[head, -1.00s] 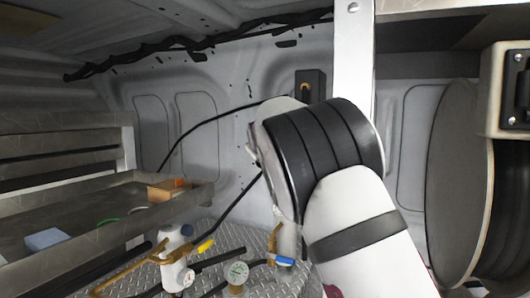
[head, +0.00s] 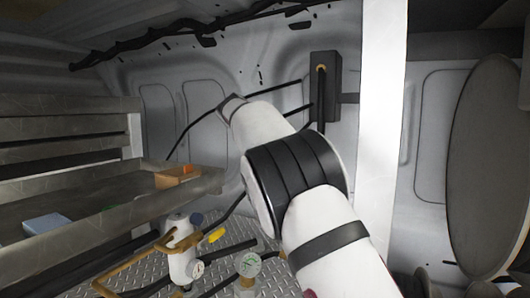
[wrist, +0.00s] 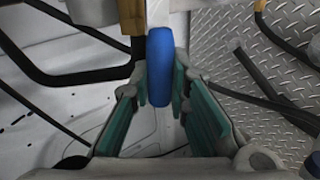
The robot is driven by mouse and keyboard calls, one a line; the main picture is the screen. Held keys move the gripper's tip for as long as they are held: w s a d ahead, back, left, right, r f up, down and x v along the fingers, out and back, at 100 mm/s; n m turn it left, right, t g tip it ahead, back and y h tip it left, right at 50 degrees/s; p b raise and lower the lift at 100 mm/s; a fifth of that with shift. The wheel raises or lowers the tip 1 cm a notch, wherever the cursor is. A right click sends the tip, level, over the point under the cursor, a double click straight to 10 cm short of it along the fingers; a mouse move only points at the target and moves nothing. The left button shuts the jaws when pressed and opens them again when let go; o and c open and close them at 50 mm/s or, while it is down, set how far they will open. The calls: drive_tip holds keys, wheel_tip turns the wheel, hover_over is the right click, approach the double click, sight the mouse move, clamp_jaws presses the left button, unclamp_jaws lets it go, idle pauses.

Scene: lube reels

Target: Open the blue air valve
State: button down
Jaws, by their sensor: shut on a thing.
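The blue air valve handle (wrist: 160,62) stands between the two teal-padded fingers of my gripper (wrist: 160,88) in the wrist view. The gripper is shut on it, with a finger pad on each side. The handle runs lengthwise between the fingers, beside a brass fitting (wrist: 132,15). In the head view my white and black arm hides both the blue handle and my gripper.
A white filter unit (head: 183,255) with brass pipes, a yellow valve handle (head: 216,235) and a pressure gauge (head: 248,265) stand left of my arm. A metal shelf (head: 100,213) is at the left. Black hoses run near the diamond-plate floor (wrist: 240,60).

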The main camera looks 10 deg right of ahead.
drive_tip(key=shift+w+f+n+h, duration=0.1)
drive_tip(key=shift+f+n+h, duration=0.2)
drive_tip(key=shift+f, duration=0.15)
drive_tip(key=c, duration=1.5)
unclamp_jaws()
drive_tip(key=v, duration=1.2)
drive_tip(key=shift+w+a, duration=0.1)
